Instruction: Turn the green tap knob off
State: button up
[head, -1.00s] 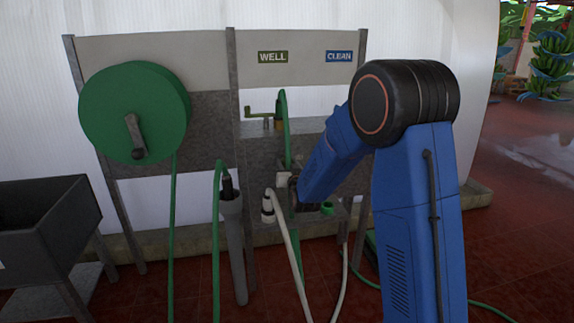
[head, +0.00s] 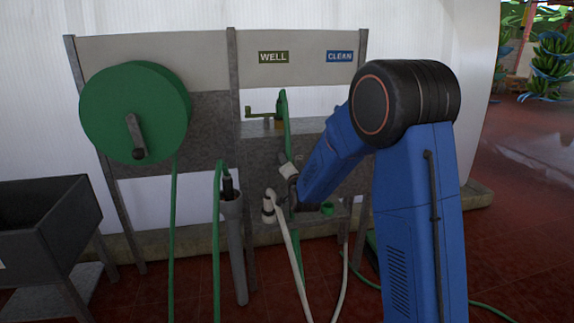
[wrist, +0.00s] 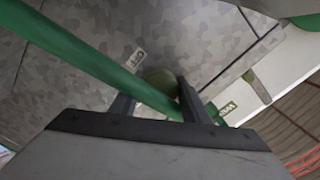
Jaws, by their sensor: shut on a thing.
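The knob is hidden there.
A green hose (head: 286,125) hangs close by my gripper. A white hose (head: 287,240) with a nozzle hangs just below left. A green lever tap (head: 262,113) is above on the ledge. A hose reel (head: 135,112) and dark trough (head: 45,215) stand left.

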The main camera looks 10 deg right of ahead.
jog(key=m, duration=0.6)
jog(key=shift+m, duration=0.3)
dwell(0.4)
jog(key=o, duration=1)
jog(key=shift+s, duration=0.1)
jog(key=s, duration=1.7)
jog(key=shift+s+r, duration=0.1)
jog(key=shift+s, duration=0.05)
